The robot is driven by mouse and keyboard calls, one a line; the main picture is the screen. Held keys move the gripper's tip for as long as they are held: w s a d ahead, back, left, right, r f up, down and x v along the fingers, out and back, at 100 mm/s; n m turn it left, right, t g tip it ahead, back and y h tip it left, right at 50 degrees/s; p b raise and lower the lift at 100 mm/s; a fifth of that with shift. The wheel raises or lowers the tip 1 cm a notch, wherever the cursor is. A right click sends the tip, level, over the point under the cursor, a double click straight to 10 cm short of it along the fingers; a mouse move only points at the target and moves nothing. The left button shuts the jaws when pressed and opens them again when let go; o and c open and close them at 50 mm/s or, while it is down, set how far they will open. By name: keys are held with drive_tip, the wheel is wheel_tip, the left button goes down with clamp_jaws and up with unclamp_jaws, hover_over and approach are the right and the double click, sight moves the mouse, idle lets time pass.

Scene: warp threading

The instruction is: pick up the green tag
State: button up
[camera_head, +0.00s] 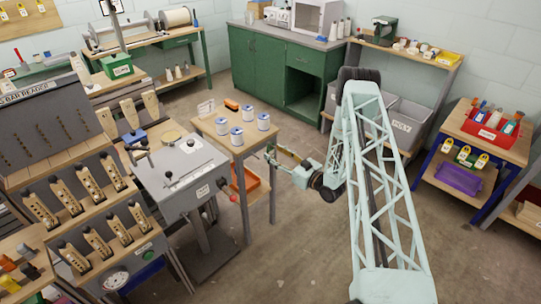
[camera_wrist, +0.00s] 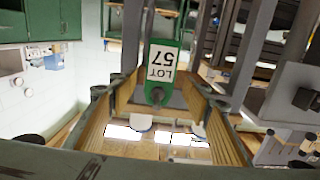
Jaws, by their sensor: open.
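The green tag (camera_wrist: 162,62) shows in the wrist view, with a white label reading LOT 57 upside down. A dark round spot is at its lower end. My gripper (camera_wrist: 157,92) is open, with one wood-coloured finger on each side of the picture. The tag appears in line with the gap between the fingers, near their far ends; I cannot tell how deep it sits between them. No contact with either finger is visible. In the head view my gripper (camera_head: 285,158) is just right of the small wooden table. I cannot make out the tag there.
The small wooden table (camera_head: 222,135) carries several white-and-blue spools (camera_head: 236,136) and an orange item (camera_head: 231,105). An orange bin (camera_head: 246,178) is below. A grey machine (camera_head: 185,175) with a red-knobbed lever stands left. Open floor (camera_head: 300,240) lies in front.

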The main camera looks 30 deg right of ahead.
drive_tip(key=shift+x, duration=0.85)
drive_tip(key=shift+c, duration=0.5)
drive_tip(key=c, duration=0.7)
